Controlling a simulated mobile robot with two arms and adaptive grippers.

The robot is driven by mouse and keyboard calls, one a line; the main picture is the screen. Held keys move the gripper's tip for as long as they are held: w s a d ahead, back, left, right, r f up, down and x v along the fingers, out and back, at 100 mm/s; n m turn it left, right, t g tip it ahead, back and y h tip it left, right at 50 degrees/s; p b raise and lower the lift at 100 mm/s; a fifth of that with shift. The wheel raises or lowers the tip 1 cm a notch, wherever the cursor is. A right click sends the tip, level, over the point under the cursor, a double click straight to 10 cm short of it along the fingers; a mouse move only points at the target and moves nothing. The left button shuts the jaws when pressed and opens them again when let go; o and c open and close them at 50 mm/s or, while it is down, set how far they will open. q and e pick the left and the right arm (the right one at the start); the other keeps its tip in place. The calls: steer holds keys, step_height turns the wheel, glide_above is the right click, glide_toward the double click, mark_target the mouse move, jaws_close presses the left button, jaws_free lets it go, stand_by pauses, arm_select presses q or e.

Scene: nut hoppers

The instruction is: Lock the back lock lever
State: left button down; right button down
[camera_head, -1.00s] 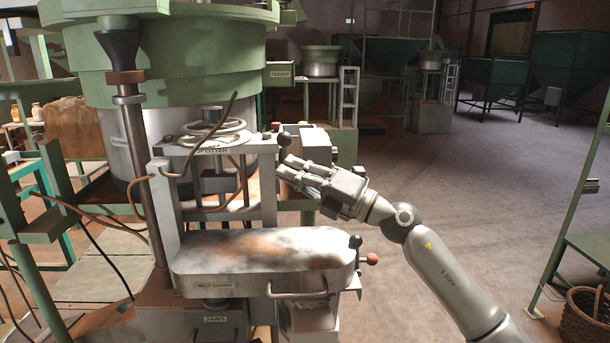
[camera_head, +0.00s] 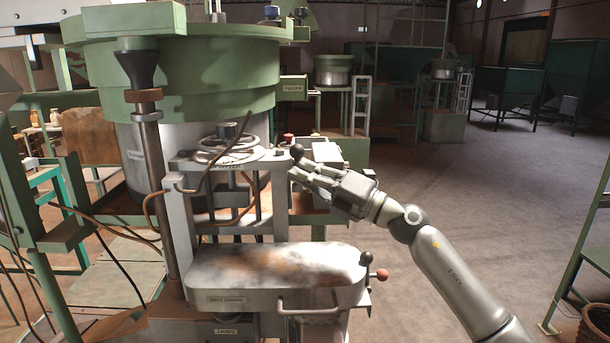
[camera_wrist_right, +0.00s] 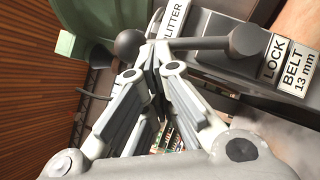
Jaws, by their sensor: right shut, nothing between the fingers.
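The back lock lever shows in the right wrist view as a grey bar (camera_wrist_right: 207,43) with a black ball knob (camera_wrist_right: 130,43) at its left end. It sits beside a LOCK, BELT 13 mm label (camera_wrist_right: 279,62). In the head view its dark knob (camera_head: 297,151) stands at the back right of the splitter top. My right gripper (camera_head: 297,173) is shut and empty, its fingertips just below the knob. In the wrist view the fingertips (camera_wrist_right: 155,50) overlap the lever near the knob; I cannot tell whether they touch. My left gripper is not in view.
The splitter frame (camera_head: 178,215) and grey belt guard (camera_head: 250,270) stand left of my arm. A front lever with a black knob (camera_head: 366,258) and a red knob (camera_head: 382,274) are at the guard's right end. Open floor (camera_head: 470,210) lies to the right.

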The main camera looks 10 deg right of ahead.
steer(key=v, duration=1.2)
